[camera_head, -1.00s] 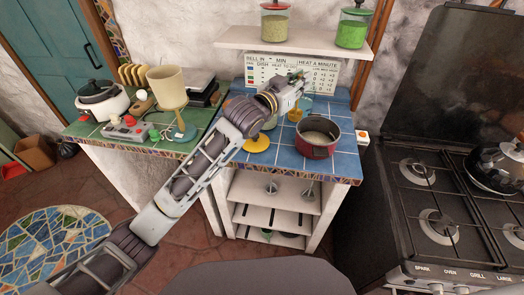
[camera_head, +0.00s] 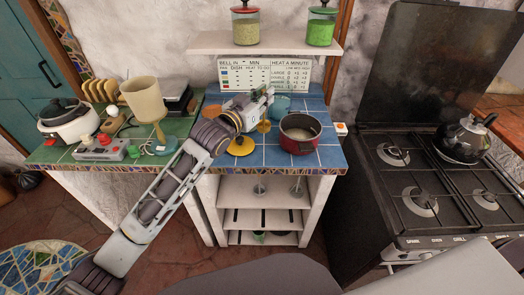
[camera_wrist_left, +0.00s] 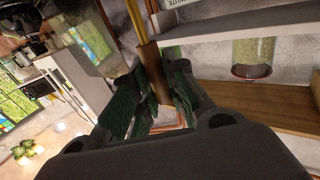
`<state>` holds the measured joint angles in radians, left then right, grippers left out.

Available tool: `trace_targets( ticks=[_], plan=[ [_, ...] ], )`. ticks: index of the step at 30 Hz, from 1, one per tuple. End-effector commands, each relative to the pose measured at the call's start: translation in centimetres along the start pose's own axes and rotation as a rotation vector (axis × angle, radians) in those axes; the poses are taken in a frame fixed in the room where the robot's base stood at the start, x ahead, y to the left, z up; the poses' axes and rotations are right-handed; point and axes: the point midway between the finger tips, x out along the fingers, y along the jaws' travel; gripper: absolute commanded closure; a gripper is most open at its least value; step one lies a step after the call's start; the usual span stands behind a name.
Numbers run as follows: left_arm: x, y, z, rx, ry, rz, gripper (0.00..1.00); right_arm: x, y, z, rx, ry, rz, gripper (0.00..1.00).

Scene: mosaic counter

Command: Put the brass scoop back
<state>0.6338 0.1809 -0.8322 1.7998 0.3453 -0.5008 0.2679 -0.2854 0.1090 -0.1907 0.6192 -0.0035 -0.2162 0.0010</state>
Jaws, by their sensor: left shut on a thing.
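My left gripper (camera_head: 264,96) is over the blue-tiled counter, left of the red pot. In the left wrist view a brown handle piece (camera_wrist_left: 148,62) with a thin brass-coloured rod sits between the dark fingers (camera_wrist_left: 150,95). The gripper partly hides the scoop's upper part in the head view. I cannot tell whether the scoop touches the counter. My right gripper is not in view.
A printed chart (camera_head: 290,73) stands behind, under a shelf (camera_head: 213,43) with two jars. A lamp (camera_head: 145,100) is at left, a stove (camera_head: 420,185) at right.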

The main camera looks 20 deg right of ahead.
Motion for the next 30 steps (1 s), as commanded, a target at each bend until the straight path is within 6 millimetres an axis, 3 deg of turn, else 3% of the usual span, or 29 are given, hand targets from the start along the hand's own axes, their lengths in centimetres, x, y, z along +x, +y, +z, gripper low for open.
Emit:
trace_targets(
  ticks=[11,24,30],
  plan=[
    [0.0,0.0,0.1,0.0,0.002,0.0,1.0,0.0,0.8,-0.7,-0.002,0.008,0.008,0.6],
    [0.0,0.0,4.5,0.0,0.001,-0.001,1.0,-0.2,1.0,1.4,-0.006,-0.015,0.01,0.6],
    [0.0,0.0,4.9,0.0,0.003,0.0,1.0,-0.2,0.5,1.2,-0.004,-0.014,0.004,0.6]
  ],
)
